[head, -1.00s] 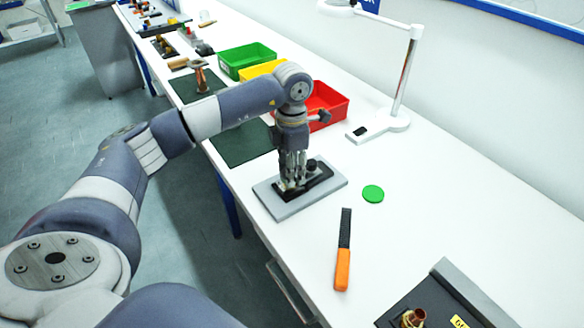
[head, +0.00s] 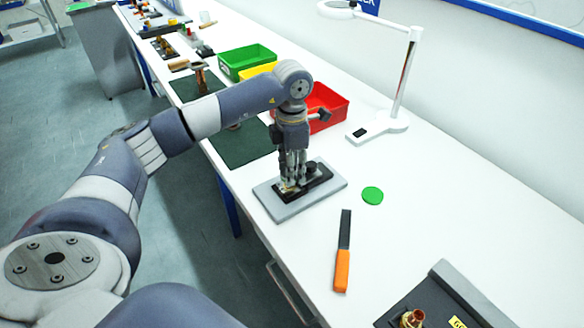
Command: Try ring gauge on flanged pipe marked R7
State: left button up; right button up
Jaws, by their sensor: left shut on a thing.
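My left gripper (head: 291,176) points straight down over a grey plate (head: 275,207) with a black block (head: 318,184) on it. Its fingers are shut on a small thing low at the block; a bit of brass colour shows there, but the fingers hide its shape. I cannot tell whether it is the ring gauge or a pipe. A flanged copper-coloured piece (head: 199,76) stands on the far dark green mat. Another copper-coloured piece (head: 412,319) sits in a black tray (head: 440,291) at the bottom right. No R7 mark is readable. My right gripper is out of view.
A green disc (head: 372,195) and an orange-handled file (head: 343,262) lie on the white bench right of the plate. Green (head: 245,58), yellow (head: 258,70) and red (head: 326,106) bins stand behind my arm. A white lamp (head: 384,128) stands at the back. Bench right of the disc is clear.

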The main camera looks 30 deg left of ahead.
pick_arm(q)
jog(key=shift+r+p, duration=0.6)
jog(key=shift+r, duration=0.5)
jog(key=shift+r, duration=0.2)
notch_tip(320, 180, up, 6)
jog(key=p, duration=0.3)
jog(key=shift+p, duration=0.4)
jog(key=shift+f, duration=0.1)
